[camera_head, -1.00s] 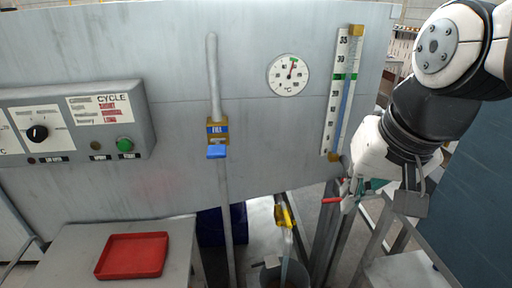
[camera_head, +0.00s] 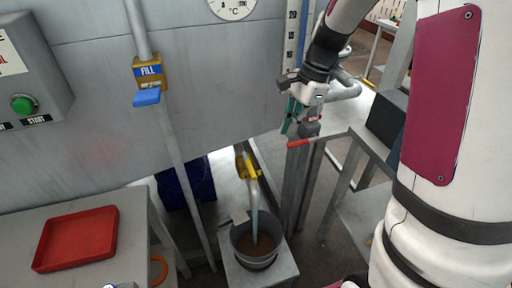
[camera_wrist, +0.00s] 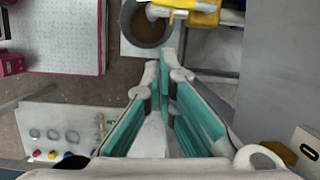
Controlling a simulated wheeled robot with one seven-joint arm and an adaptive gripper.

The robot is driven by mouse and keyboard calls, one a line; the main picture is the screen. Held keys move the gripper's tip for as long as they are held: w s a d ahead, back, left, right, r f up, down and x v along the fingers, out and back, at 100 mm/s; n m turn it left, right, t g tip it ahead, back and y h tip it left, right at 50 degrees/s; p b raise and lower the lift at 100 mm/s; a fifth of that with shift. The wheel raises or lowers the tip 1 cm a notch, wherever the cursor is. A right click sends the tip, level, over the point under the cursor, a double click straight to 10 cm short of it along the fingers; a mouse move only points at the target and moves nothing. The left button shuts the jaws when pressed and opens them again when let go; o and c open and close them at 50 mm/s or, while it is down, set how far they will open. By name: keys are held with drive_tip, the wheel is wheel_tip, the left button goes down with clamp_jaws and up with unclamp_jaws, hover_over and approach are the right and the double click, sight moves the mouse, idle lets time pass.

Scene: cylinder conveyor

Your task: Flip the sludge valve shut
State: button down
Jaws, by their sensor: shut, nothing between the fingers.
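A yellow valve body (camera_head: 245,167) sits on the pipe below the big grey panel, above a bucket (camera_head: 240,254) holding brown liquid. It also shows at the top edge of the wrist view (camera_wrist: 200,12), next to the bucket (camera_wrist: 126,22). No label is readable on it, and its lever position is unclear. My gripper (camera_head: 288,126), with teal finger pads, is shut and empty, above and right of the yellow valve in the head view. In the wrist view the fingertips (camera_wrist: 167,62) point toward the bucket and yellow body, apart from them.
A red-handled lever (camera_head: 300,143) is close to my gripper by a metal post. The FILL valve (camera_head: 149,72) has a blue lever (camera_head: 147,97). A red tray (camera_head: 113,218) lies on the left table. A side table frame (camera_head: 350,180) stands right.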

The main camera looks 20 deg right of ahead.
sight(250, 166)
drive_tip(key=shift+w+d+f+m, duration=0.25)
drive_tip(key=shift+w+f, duration=0.1)
drive_tip(key=shift+f, duration=0.2)
drive_tip(key=shift+w+d+f+m, duration=0.25)
drive_tip(key=shift+w+f, duration=0.1)
drive_tip(key=shift+f, duration=0.15)
drive_tip(key=a+f, duration=0.7)
drive_tip(key=f, duration=0.3)
drive_tip(key=shift+f, duration=0.2)
drive_tip(key=shift+s+a, duration=0.1)
drive_tip(key=shift+s+a+m, duration=0.1)
drive_tip(key=shift+a+m, duration=0.05)
drive_tip(key=shift+m, duration=0.25)
